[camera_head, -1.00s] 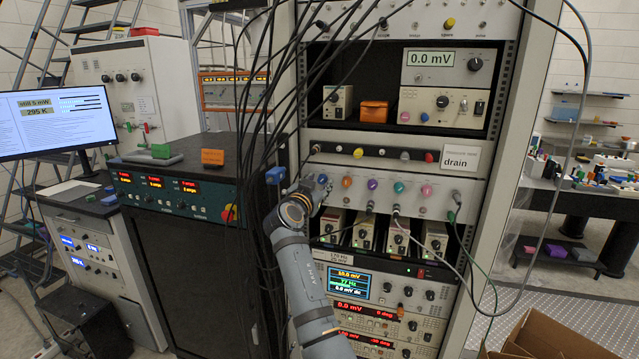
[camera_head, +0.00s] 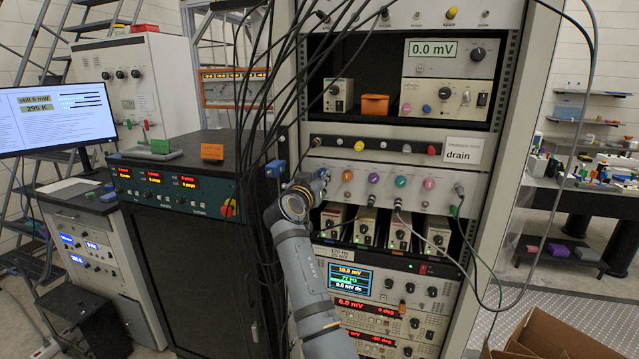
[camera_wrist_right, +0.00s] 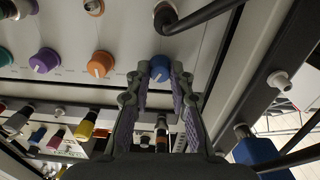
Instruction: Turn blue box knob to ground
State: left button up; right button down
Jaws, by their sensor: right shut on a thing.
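The blue knob (camera_wrist_right: 160,68) sits on the pale panel (camera_wrist_right: 140,35) in the right wrist view, between the two fingertips of my right gripper (camera_wrist_right: 159,76). The fingers are shut on it from both sides. Which way its pointer faces is too small to tell. In the head view my right gripper (camera_head: 318,183) is at the left end of the panel's row of coloured knobs and hides most of the blue knob. My left gripper is not in view.
Beside it in the row are an orange knob (camera_head: 347,175), a purple knob (camera_head: 373,178), a teal knob (camera_head: 399,181) and a pink knob (camera_head: 428,184). Black cables (camera_head: 268,75) hang left of the gripper. A "drain" card (camera_head: 462,150) is above right.

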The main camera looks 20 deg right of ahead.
jog(key=n+b, duration=0.1)
jog(key=n, duration=0.2)
jog(key=shift+f, duration=0.1)
jog(key=n, duration=0.3)
jog(key=shift+n, duration=0.3)
jog(key=n, duration=0.3)
jog(key=shift+n, duration=0.3)
jog(key=shift+n+p, duration=1)
jog(key=shift+n, duration=1.3)
jog(key=c, duration=1.2)
grip_release()
